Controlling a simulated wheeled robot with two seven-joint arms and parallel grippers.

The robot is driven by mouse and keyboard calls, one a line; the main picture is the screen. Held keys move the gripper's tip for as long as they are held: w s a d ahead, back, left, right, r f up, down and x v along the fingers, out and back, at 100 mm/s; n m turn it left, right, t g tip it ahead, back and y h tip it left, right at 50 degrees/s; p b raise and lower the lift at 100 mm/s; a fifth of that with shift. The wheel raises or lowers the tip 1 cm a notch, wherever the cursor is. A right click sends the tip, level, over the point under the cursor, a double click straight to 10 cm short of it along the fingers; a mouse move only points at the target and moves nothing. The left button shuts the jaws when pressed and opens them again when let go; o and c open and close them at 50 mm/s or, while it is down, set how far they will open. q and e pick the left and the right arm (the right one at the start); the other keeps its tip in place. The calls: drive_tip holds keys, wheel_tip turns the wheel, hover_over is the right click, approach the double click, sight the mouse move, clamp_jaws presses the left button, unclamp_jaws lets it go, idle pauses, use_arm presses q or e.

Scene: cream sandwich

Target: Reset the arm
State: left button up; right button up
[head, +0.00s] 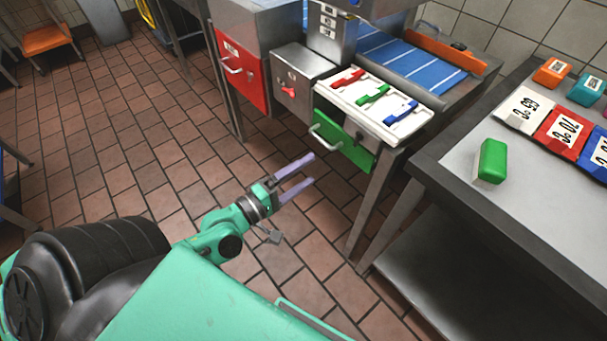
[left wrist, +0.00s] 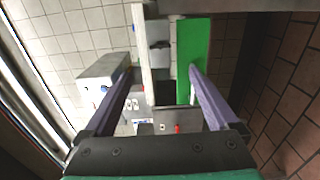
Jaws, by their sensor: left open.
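My left gripper (head: 297,175) is open and empty. It is held out over the tiled floor, in front of the steel machine and apart from it. Its two purple fingers also show spread apart in the left wrist view (left wrist: 160,95). Between them, farther off, appear a green panel (left wrist: 193,60) and a grey box with a red knob. My right gripper is not in view.
A machine has a red drawer (head: 238,72), a green drawer (head: 342,144) and a white panel (head: 345,92) with red, green and blue handles. A steel table (head: 465,180) at right holds a green block (head: 491,161) and numbered cards.

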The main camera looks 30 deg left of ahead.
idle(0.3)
use_arm(q)
drive_tip(key=s+a+f+m+g+y+p, duration=0.25)
drive_tip(key=a+f, duration=0.35)
drive_tip(key=f, duration=0.5)
drive_tip(key=s+a+f+m+g+y+p, duration=0.25)
drive_tip(key=a+f+m, duration=0.2)
drive_tip(key=f, duration=0.65)
drive_tip(key=s+d+f+m+g+y+p, duration=0.1)
drive_tip(key=s+f+m+g, duration=0.3)
drive_tip(key=s+f, duration=0.5)
drive_tip(key=s+d+f+m+g+p, duration=0.1)
drive_tip(key=s+d+f+m+g, duration=0.2)
drive_tip(key=s+f, duration=0.6)
drive_tip(key=s+m+g, duration=0.2)
drive_tip(key=s+g, duration=0.1)
drive_tip(key=s, duration=0.2)
drive_tip(key=shift+s+f+g+y+p, duration=0.25)
drive_tip(key=shift+f+g+y+p, duration=0.05)
drive_tip(key=shift+y+p, duration=0.1)
